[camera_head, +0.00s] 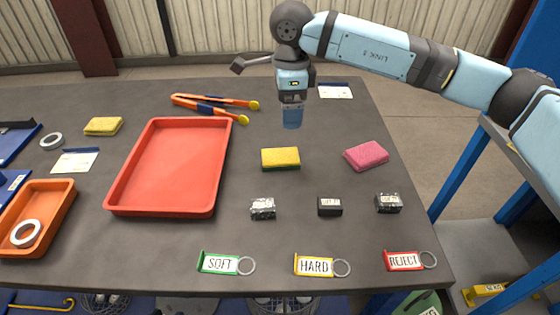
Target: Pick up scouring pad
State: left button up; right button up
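Several pads lie on the dark table. A yellow pad with a dark green lower layer (280,158) is right of the red tray. A pink pad (366,155) lies farther right, and another yellow pad (103,126) lies at the back left. I cannot tell which one the task calls the scouring pad. My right gripper (291,123) points down behind the middle yellow pad, apart from it. Its fingers show as one blue block, so I cannot tell whether it is open. No pad is visible in it. My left gripper is out of view.
An empty red tray (113,207) stands left of centre, with orange-handled tongs (213,105) behind it. Several small dark blocks (330,206) lie in front. SOFT (219,263), HARD (314,266) and REJECT (405,260) tags line the front edge. An orange bin (62,215) holds a tape roll.

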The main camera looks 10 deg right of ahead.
send_over(285, 155)
jog(key=f, duration=0.5)
jog(key=d+f+b, duration=0.1)
jog(key=f, duration=0.2)
jog(key=shift+f, duration=0.1)
jog(key=f, duration=0.3)
jog(key=a+f+b, duration=0.1)
jog(key=f, duration=0.1)
jog(key=shift+f, duration=0.15)
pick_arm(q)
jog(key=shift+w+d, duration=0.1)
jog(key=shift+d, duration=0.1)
pick_arm(e)
jog(key=shift+c, duration=0.9)
jog(key=c, duration=0.8)
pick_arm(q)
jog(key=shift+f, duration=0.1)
